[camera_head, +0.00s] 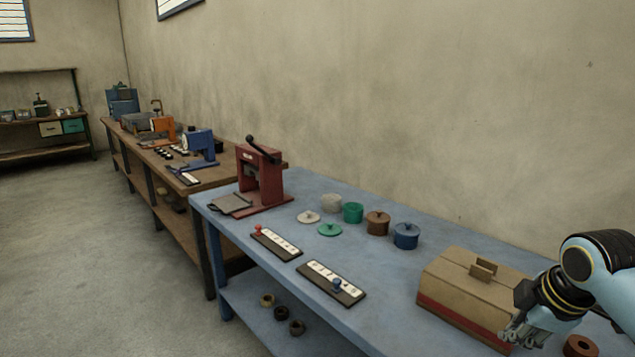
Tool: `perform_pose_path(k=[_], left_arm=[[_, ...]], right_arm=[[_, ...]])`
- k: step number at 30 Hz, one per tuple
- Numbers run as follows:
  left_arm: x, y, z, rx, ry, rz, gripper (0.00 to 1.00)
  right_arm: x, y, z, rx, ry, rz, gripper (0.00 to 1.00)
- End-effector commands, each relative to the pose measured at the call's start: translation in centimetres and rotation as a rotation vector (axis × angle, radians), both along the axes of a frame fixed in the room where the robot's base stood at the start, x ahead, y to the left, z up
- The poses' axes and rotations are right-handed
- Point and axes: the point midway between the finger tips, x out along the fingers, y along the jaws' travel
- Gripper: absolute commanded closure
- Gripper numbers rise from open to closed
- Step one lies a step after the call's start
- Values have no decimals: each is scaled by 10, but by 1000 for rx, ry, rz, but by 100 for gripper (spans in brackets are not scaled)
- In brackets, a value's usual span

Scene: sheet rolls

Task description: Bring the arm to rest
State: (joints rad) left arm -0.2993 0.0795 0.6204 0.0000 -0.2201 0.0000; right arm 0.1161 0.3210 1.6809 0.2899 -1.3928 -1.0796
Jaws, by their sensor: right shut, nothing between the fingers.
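My right arm comes in from the right edge. My right gripper (522,332) is shut and empty, at the lower right of the head view. It shows in front of the right end of a tan box with a red lower band (455,300), on the blue table (390,290). I cannot tell whether it touches the box. My left gripper is not in view.
A red press (260,175) stands at the table's far end. Small pots, such as a blue one (405,236), stand along the back. Two label strips (330,282) lie at the front. A brown ring (580,346) is at lower right. Open floor lies left.

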Motion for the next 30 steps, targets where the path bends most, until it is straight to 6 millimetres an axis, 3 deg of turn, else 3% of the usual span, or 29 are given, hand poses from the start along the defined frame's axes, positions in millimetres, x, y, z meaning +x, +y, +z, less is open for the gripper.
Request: perform_pose_path(k=[1, 6, 15, 23, 30], left_arm=[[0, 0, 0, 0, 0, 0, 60], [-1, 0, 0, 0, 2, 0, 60], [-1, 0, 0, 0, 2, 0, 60], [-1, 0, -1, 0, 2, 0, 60], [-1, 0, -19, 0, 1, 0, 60]], right_arm=[[-35, 20, -8, 37, 13, -88, 100], [-117, 53, -5, 139, 30, -384, 100], [-206, 76, 21, 251, 30, -749, 100], [-254, 83, 42, 316, 23, -988, 100], [-241, 77, -27, 304, 41, -989, 100]])
